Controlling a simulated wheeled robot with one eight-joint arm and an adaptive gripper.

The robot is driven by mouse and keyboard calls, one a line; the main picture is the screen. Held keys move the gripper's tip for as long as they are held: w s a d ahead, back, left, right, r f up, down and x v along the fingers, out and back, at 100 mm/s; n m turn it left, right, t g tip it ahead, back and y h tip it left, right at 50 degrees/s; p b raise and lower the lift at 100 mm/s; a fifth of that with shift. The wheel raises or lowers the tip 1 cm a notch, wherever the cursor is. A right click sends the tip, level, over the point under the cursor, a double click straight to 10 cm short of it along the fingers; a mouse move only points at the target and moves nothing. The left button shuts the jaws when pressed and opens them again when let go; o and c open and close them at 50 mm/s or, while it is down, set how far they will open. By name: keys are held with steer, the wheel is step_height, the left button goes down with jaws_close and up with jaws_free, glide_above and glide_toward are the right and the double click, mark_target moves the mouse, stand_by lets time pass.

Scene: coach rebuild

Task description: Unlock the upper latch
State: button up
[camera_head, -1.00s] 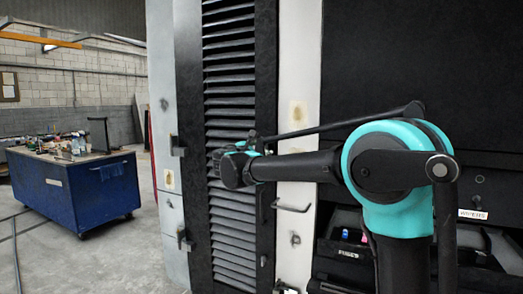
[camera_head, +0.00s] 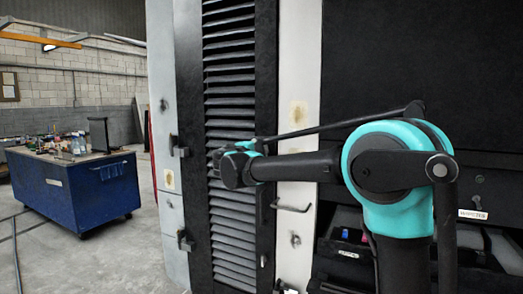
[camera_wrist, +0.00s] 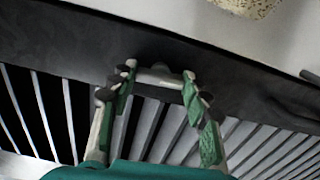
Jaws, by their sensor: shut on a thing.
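The upper latch (camera_wrist: 158,79) shows in the wrist view as a short grey bar on the black door frame, between my fingertips. My gripper (camera_wrist: 159,70) is shut on it, with one green-padded finger at each end of the bar. In the head view my gripper is at the louvred black door, at about mid-height near the door's right side. My wrist hides the latch and the fingertips there.
The louvred door (camera_head: 230,100) has dark hinges (camera_head: 184,241) on its left. A bar handle (camera_head: 292,208) sits on the pale panel to its right. A blue workbench (camera_head: 78,190) stands far left, with open floor before it.

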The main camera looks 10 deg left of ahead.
steer(key=shift+m, duration=0.5)
steer(key=o, duration=1.2)
steer(key=shift+c, duration=0.2)
steer(key=shift+s, duration=0.1)
steer(key=v, duration=1.1)
steer(key=shift+s, duration=0.4)
